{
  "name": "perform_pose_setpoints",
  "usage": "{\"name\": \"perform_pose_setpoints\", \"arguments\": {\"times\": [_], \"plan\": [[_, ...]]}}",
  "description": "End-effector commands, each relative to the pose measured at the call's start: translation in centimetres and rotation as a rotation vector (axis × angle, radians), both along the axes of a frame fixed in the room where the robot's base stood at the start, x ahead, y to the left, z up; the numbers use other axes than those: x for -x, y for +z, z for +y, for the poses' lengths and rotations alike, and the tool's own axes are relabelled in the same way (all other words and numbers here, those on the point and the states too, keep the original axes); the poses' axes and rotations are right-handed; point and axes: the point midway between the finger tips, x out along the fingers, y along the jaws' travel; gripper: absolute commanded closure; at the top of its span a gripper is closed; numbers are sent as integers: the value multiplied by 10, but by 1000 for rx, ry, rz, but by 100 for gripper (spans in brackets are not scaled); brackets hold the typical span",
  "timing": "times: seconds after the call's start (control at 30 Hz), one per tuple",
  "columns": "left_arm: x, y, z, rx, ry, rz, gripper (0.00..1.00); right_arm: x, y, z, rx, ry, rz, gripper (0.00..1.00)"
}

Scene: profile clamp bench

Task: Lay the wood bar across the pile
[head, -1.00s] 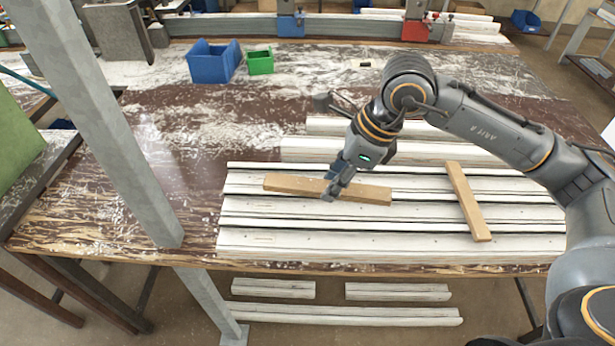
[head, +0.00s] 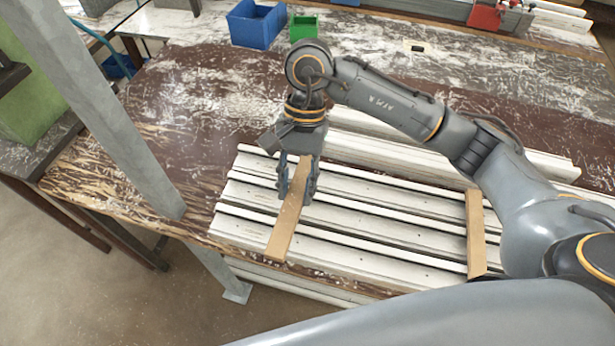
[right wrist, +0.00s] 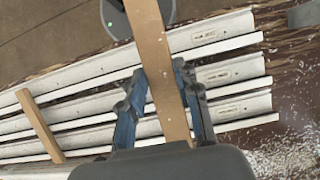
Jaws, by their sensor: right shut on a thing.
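The wood bar (head: 283,232) is long, flat and light brown. My right gripper (head: 297,196) is shut on it near its middle, with the dark blue fingers on either side. The bar runs crosswise over the left part of the pile of white profiles (head: 370,232); I cannot tell whether it touches them. In the right wrist view the bar (right wrist: 150,38) passes between the fingers of the gripper (right wrist: 160,72). A second wood bar (head: 476,232) lies across the right part of the pile. My left gripper is not in view.
A grey steel post (head: 112,115) stands left of the pile. A blue bin (head: 255,25) and a green bin (head: 303,27) stand at the back of the worn brown table (head: 190,110). More white profiles (head: 400,150) lie behind the pile. The table left of the pile is clear.

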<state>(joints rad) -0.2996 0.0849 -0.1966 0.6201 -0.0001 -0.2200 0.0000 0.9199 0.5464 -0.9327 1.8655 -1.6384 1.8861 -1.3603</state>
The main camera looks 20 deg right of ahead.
Motion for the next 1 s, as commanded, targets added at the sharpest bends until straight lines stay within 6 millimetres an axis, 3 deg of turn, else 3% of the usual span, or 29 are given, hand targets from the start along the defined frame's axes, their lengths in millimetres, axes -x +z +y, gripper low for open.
{"name": "perform_pose_setpoints", "arguments": {"times": [0.1, 0.4, 0.8, 1.0], "plan": [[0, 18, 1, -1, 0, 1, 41, -23, -11, -17, 2, -8, 7, 100], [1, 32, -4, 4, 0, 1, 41, -54, -58, -36, -1, -3, 2, 100], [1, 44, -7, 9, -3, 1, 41, -61, -98, -41, -1, -2, -1, 100], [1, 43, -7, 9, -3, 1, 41, -61, -100, -41, -1, -1, -2, 100]]}}
